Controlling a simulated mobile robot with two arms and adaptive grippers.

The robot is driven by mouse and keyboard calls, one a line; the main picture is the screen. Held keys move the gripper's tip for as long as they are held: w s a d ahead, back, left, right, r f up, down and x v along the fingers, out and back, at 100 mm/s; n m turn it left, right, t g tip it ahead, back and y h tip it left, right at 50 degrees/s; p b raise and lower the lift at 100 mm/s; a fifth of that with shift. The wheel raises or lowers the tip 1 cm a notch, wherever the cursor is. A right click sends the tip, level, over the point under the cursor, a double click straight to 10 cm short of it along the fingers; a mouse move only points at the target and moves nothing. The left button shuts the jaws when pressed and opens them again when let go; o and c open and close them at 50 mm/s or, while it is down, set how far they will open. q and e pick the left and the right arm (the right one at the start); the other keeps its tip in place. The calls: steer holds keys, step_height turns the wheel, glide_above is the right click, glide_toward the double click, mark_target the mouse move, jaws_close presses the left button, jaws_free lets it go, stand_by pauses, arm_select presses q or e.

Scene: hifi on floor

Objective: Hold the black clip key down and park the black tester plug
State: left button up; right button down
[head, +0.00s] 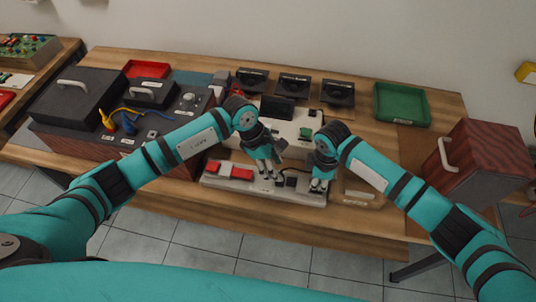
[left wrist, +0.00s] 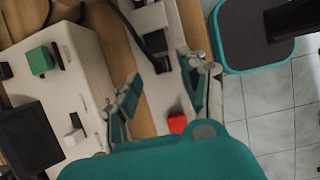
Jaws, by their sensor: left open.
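A long white strip (head: 213,182) lies along the table's front edge, with red keys (head: 241,173) at its left. A small black part (head: 291,180) sits on it between my grippers. A black block with a dark lead (left wrist: 155,43) also shows on the strip in the left wrist view; I cannot tell whether it is the clip key or the tester plug. My left gripper (head: 266,172) is open and empty above the strip; its spread fingers also show in the left wrist view (left wrist: 160,95). My right gripper (head: 318,186) is low at the strip's right end; its fingertips are too small to read.
A white unit (left wrist: 85,60) with a green button (left wrist: 40,60) and dark screen (left wrist: 25,135) stands behind the strip. A dark case (head: 80,97) with blue and yellow leads is left, a green tray (head: 402,103) back right, a wooden box (head: 480,165) right.

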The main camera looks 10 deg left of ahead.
arm_select(q)
steer(key=shift+x, duration=2.4)
arm_select(e)
steer(key=shift+f, duration=0.1)
arm_select(q)
jaws_close()
steer(key=c, duration=0.6)
jaws_free()
jaws_close()
steer(key=shift+r, duration=0.65)
steer(key=shift+r, duration=1.6)
